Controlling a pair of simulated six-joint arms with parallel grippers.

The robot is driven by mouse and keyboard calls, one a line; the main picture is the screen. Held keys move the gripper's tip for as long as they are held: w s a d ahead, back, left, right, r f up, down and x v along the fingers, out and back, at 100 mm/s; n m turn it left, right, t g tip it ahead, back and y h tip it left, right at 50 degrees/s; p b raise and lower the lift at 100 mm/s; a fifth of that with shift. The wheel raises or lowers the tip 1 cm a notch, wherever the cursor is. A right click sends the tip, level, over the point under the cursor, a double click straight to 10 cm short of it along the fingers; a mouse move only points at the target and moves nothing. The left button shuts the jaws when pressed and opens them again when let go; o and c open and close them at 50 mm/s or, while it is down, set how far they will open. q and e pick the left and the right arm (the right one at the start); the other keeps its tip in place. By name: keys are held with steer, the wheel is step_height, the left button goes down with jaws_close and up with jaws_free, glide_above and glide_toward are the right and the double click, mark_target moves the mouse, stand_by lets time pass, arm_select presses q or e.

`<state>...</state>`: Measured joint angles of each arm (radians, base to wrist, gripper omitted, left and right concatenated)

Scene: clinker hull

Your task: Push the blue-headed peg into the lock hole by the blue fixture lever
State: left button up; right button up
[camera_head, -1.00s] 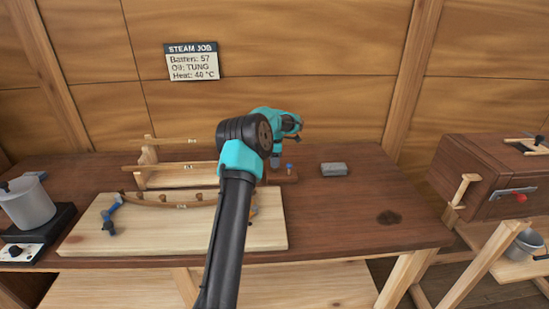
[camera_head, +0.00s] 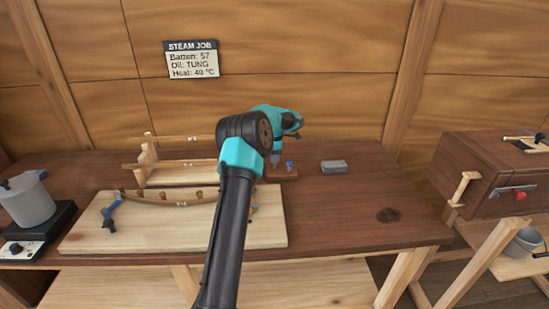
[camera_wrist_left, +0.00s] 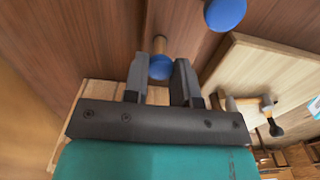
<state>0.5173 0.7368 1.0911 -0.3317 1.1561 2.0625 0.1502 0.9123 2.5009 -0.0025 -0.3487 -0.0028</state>
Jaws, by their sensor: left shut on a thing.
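My left gripper (camera_head: 275,158) is low over the small dark wooden block (camera_head: 287,176) behind the pale board. In the left wrist view its two dark fingers (camera_wrist_left: 160,75) are closed around a blue-headed peg (camera_wrist_left: 160,66), whose pale shaft extends beyond the head. A second blue peg head (camera_head: 289,164) stands just right of the gripper; it also shows in the left wrist view (camera_wrist_left: 225,13). The blue fixture lever (camera_head: 109,213) is at the left end of the pale board (camera_head: 180,235). The lock hole cannot be made out. My right gripper is not in view.
A curved batten (camera_head: 165,201) lies along the pale board. A wooden rack (camera_head: 146,165) with battens stands behind. A grey block (camera_head: 333,167) lies at right, and a pot (camera_head: 28,203) stands on a heater at left.

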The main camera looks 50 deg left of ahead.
arm_select(q)
steer(key=shift+r, duration=0.2)
steer(key=shift+r, duration=2.3)
